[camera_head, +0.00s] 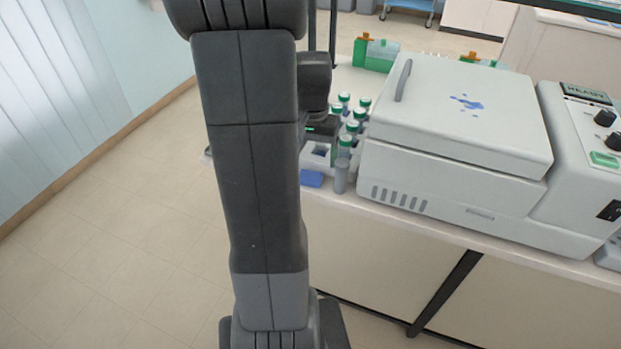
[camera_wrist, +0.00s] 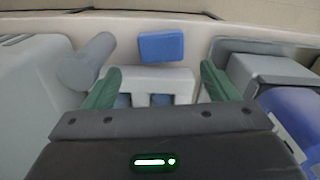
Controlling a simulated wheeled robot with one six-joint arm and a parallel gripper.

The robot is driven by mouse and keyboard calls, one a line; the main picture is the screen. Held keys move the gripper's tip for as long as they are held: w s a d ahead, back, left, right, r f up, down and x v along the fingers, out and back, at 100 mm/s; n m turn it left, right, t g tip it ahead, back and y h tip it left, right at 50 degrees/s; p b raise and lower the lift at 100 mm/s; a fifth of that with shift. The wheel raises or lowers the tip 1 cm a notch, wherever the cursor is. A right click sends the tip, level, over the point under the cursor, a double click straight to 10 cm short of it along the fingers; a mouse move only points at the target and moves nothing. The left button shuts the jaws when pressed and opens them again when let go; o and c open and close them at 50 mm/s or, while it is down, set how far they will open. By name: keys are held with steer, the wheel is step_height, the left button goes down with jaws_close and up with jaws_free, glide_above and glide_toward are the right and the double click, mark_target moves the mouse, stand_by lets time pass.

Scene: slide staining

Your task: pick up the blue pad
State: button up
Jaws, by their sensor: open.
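The blue pad (camera_wrist: 161,46) is a small flat rectangle lying on the white bench top, near the bench edge in the wrist view. It also shows in the head view (camera_head: 311,179), just right of my dark arm. My gripper (camera_wrist: 160,84) is open, with its two green fingers spread wide apart. The pad lies beyond the fingertips, apart from them, and nothing is held. A white rack (camera_wrist: 150,78) lies between the fingers. In the head view my arm hides most of the gripper.
Several green-capped tubes (camera_head: 353,126) stand in the rack area. A grey tube (camera_head: 341,177) stands close right of the pad. A large white lidded machine (camera_head: 455,150) fills the bench to the right. A grey object (camera_wrist: 265,70) and a blue one (camera_wrist: 297,112) lie beside the right finger.

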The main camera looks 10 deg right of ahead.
mark_target(311, 173)
steer(key=f, duration=0.5)
steer(key=shift+a+f, duration=0.2)
steer(key=shift+f, duration=0.1)
steer(key=shift+c, duration=0.4)
steer(key=c, duration=1)
